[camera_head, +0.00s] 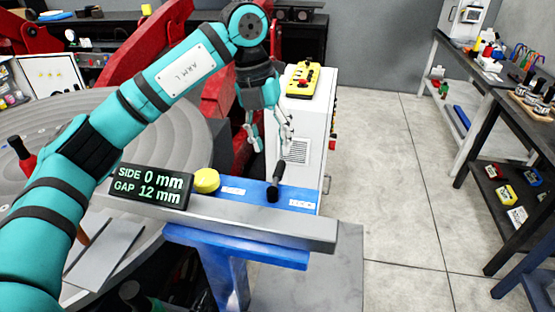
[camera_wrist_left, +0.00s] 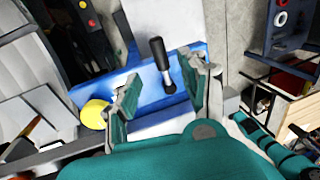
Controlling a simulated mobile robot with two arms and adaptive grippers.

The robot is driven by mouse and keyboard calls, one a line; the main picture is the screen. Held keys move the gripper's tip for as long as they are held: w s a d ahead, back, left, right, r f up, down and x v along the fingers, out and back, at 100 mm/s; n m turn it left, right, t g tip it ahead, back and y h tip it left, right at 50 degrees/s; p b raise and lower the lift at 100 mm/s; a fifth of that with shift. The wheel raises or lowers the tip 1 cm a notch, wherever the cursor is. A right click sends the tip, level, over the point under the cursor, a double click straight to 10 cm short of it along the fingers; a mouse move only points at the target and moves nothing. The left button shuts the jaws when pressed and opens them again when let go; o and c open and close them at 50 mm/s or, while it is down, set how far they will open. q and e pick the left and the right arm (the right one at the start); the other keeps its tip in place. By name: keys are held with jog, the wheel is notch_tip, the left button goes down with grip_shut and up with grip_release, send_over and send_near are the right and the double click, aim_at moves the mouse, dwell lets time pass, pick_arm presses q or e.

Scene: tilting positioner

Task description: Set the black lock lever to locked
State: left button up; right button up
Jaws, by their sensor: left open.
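The black lock lever (camera_head: 276,182) stands up from a blue plate (camera_head: 258,189) on a blue stand, between two white labels. Its black knob leans slightly to the right in the head view. In the left wrist view the lever (camera_wrist_left: 158,55) shows its black grip and metal shaft beyond my fingers. My left gripper (camera_head: 268,138) is open above and behind the lever, fingers pointing down. In the left wrist view my left gripper (camera_wrist_left: 160,95) has its fingers wide apart, with the lever between them in the picture and not held. The label texts are too small to read. My right gripper is not in view.
A yellow button (camera_head: 206,180) and a display (camera_head: 151,187) reading SIDE 0 mm, GAP 12 mm sit left of the lever. A grey bar (camera_head: 270,226) runs along the front. A white cabinet (camera_head: 305,125) stands behind. Floor to the right is clear.

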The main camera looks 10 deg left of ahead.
aim_at(278, 168)
pick_arm(q)
jog(key=f, duration=0.2)
jog(key=d+f+p, duration=0.1)
jog(key=f, duration=0.2)
jog(key=shift+s+f, duration=0.1)
jog(key=shift+s, duration=0.1)
jog(key=shift+w+d+f+p, duration=0.15)
jog(key=shift+f+p, duration=0.15)
jog(key=shift+f, duration=0.25)
grip_shut()
